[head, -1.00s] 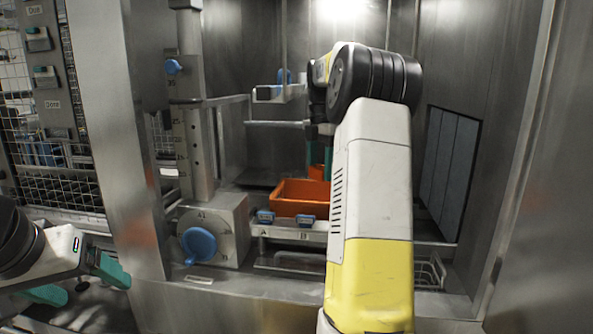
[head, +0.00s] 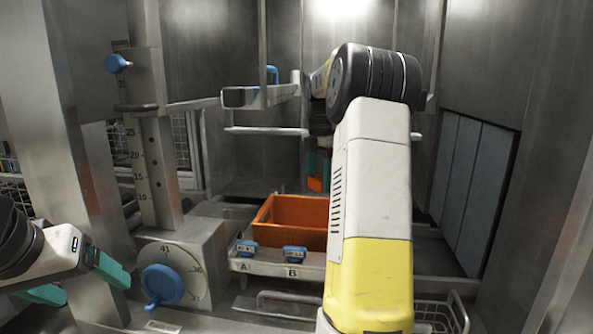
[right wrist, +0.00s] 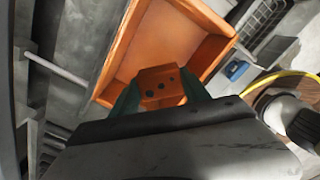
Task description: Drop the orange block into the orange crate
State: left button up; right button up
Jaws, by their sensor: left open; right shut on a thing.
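The orange block (right wrist: 160,88) shows dark dots on its face in the right wrist view. My right gripper (right wrist: 161,97) is shut on it with green fingers on both sides. In the head view the block (head: 315,184) hangs below my right arm, behind and above the crate's back edge as pictured. The orange crate (head: 262,228) stands upright on a metal shelf, partly covered by my right arm. In the right wrist view the crate (right wrist: 215,62) lies beyond the block; the height between them is unclear. My left gripper (head: 80,282) is open and empty at the lower left.
Blue clips (head: 294,252) sit along the front of the shelf (head: 259,264), above labels A and B. A blue knob (head: 162,284) and an upright scale post (head: 153,165) stand to the left. A metal bar with a blue handle (head: 272,75) is above. A wire basket (head: 440,315) is at lower right.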

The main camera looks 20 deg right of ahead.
aim_at(319, 177)
jog(key=shift+f, duration=1.35)
jog(key=o, duration=1.5)
jog(key=shift+r, duration=0.1)
notch_tip(319, 177, up, 6)
jog(key=shift+r, duration=0.8)
jog(key=shift+a, duration=0.1)
